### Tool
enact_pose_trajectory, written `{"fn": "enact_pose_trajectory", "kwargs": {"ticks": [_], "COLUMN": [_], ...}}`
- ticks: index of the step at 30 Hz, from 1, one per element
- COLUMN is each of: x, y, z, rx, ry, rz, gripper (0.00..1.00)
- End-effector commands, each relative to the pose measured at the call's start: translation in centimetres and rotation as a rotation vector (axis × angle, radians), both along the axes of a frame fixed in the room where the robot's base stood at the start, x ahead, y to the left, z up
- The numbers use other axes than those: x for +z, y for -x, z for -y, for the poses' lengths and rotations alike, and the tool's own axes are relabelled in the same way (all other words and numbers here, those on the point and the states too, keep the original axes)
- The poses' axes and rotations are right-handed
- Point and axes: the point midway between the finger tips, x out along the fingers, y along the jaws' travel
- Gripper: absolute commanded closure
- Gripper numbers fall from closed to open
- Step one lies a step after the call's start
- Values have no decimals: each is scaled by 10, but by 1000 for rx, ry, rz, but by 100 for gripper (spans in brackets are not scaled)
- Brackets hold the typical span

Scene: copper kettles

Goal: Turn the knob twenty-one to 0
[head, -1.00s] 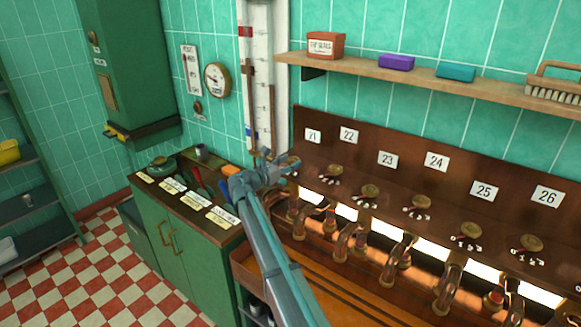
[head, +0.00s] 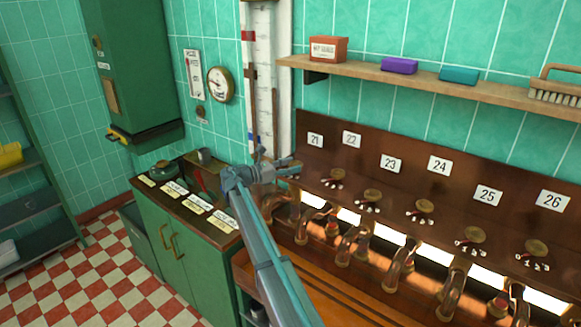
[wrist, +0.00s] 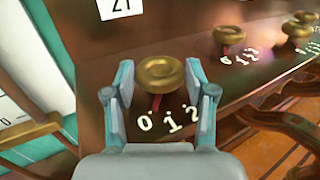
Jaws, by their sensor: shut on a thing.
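Knob twenty-one is a round brass knob (wrist: 160,73) under the label 21 (wrist: 120,7) on the dark brown panel. A red pointer (wrist: 154,103) below it points down and slightly left, close to the dot above the white 0 (wrist: 145,124). The 1 and 2 lie to the right of it. My gripper (wrist: 160,80) is shut on the knob, one blue-grey finger on each side. In the head view my gripper (head: 290,168) is at the panel's left end, below the label 21 (head: 315,140), and hides the knob.
Several more brass knobs line the panel to the right, the nearest one (head: 337,174) under label 22. Copper pipes (head: 352,244) stand out below them. A wooden shelf (head: 425,82) runs above. A white gauge column (head: 265,70) stands just behind my gripper.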

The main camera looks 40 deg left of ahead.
Motion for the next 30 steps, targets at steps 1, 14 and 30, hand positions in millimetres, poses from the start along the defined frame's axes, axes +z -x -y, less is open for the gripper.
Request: {"fn": "enact_pose_trajectory", "kwargs": {"ticks": [1, 14, 30], "x": [0, 0, 0], "y": [0, 0, 56], "z": [0, 0, -25], "rx": [1, 1, 2], "ry": [0, 0, 0], "rz": [1, 0, 0], "gripper": [80, 20, 20]}}
